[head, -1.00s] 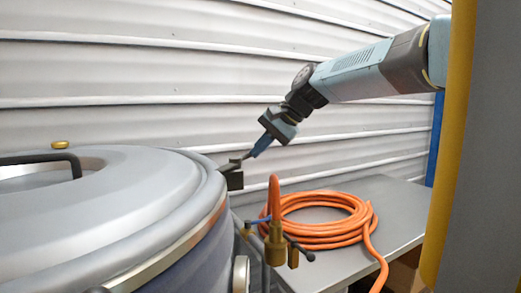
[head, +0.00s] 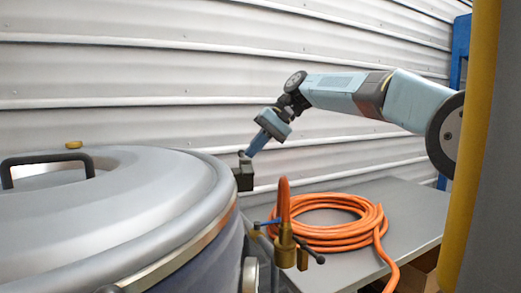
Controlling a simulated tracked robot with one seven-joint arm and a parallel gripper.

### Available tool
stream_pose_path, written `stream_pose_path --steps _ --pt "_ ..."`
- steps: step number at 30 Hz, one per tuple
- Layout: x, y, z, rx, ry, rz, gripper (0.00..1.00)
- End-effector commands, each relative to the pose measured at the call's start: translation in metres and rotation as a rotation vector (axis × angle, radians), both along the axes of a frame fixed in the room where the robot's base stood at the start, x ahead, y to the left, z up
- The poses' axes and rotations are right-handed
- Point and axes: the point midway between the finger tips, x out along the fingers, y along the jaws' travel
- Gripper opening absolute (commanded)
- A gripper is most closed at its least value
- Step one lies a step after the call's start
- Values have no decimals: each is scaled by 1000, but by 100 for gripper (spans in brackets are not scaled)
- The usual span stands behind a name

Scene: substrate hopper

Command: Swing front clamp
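A large round grey hopper lid (head: 130,200) fills the left side of the head view. A dark block-like clamp (head: 243,176) sits at the lid's right rim. My gripper (head: 247,154) has blue fingers pointing down and left, with their tips at the top of this clamp. I cannot tell whether they touch it or whether they are open or shut. A pale metal fitting (head: 250,275) sits lower on the hopper's side and is cut off by the frame edge.
A brass valve (head: 285,246) with an orange hose rises just right of the hopper. The coiled hose (head: 335,238) lies on a grey table (head: 412,205). A black handle (head: 48,158) and brass knob (head: 74,145) stand on the lid. A yellow post (head: 468,150) borders the right.

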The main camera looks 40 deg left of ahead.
Motion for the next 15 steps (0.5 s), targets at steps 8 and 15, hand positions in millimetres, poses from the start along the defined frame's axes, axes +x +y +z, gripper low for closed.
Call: stream_pose_path --steps 8,15 --pt "-5 9 -1 -1 1 13 0" --pt "-6 11 0 -1 1 11 0"
